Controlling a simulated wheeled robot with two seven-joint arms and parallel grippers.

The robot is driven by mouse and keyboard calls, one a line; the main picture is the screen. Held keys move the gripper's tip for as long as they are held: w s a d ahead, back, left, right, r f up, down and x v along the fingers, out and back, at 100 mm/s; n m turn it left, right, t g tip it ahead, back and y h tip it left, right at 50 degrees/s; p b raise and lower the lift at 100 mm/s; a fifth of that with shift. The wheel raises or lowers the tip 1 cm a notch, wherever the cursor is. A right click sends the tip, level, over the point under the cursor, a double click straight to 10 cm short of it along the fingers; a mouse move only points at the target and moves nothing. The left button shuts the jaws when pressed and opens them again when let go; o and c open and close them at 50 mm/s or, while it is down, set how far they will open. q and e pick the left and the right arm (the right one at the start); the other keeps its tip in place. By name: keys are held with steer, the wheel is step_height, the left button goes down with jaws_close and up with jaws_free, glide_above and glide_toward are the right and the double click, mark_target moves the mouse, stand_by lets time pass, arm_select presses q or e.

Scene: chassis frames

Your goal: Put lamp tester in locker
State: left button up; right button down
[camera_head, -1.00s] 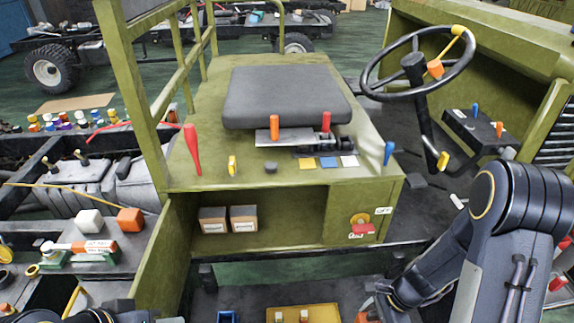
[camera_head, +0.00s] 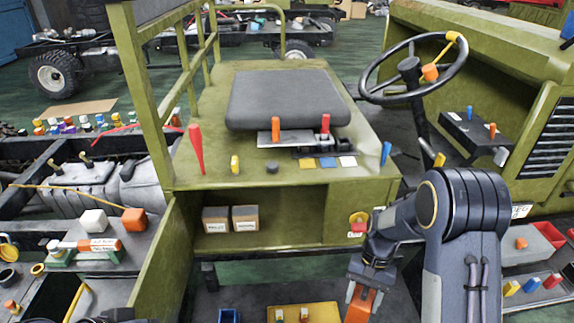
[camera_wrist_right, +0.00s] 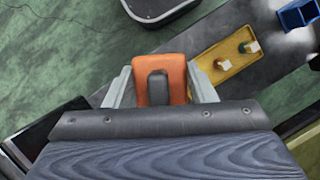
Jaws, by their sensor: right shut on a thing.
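My right gripper (camera_head: 361,293) is shut on an orange tool with a dark grey inset, which I take to be the lamp tester (camera_head: 360,305). In the right wrist view the tester (camera_wrist_right: 177,72) sits between both fingers (camera_wrist_right: 162,88). The gripper is low, in front of and below the right part of the olive locker (camera_head: 290,233) under the seat. The locker's front is open, and its door panel (camera_head: 160,265) stands swung out on the left.
Two cardboard boxes (camera_head: 230,218) stand in the locker's left part; space to their right looks clear. A yellow tray (camera_head: 330,313) and a blue bin (camera_head: 229,315) lie below. A red-and-yellow switch (camera_head: 358,224) is on the right front panel.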

steer(key=w+r+n+h, duration=0.1)
steer(key=n, duration=0.1)
steer(key=w+d+r+n, duration=0.1)
steer(key=w+r+n, duration=0.1)
steer(key=n, duration=0.1)
steer(key=shift+h, duration=0.4)
